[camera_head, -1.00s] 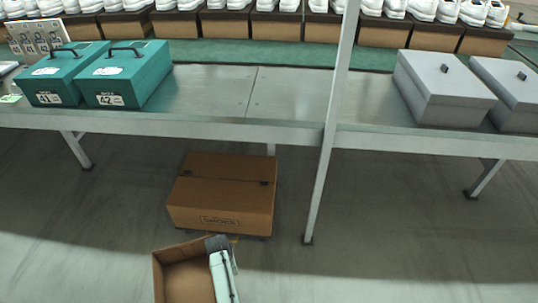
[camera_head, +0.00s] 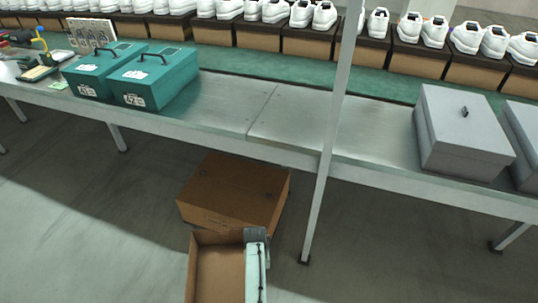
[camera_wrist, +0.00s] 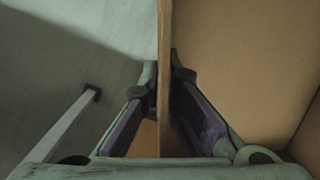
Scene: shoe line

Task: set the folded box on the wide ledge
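The folded box, an open brown cardboard box (camera_head: 217,272), is at the bottom of the head view, in front of the bench. My gripper (camera_wrist: 164,72) has its two fingers on either side of one upright box wall, pinched between them in the wrist view. In the head view my gripper (camera_head: 256,236) is at the box's right side. The box's inside (camera_wrist: 240,70) looks empty; its lower part is cut off. The wide ledge, a grey metal bench top (camera_head: 235,105), runs across above, with bare metal between the teal and grey boxes.
Two teal handled boxes (camera_head: 165,75) stand left on the ledge, two grey lidded boxes (camera_head: 465,135) right. A slanting post (camera_head: 330,140) crosses the ledge's front. A closed carton (camera_head: 235,190) sits below. Shoes on boxes line the green belt (camera_head: 300,70) behind.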

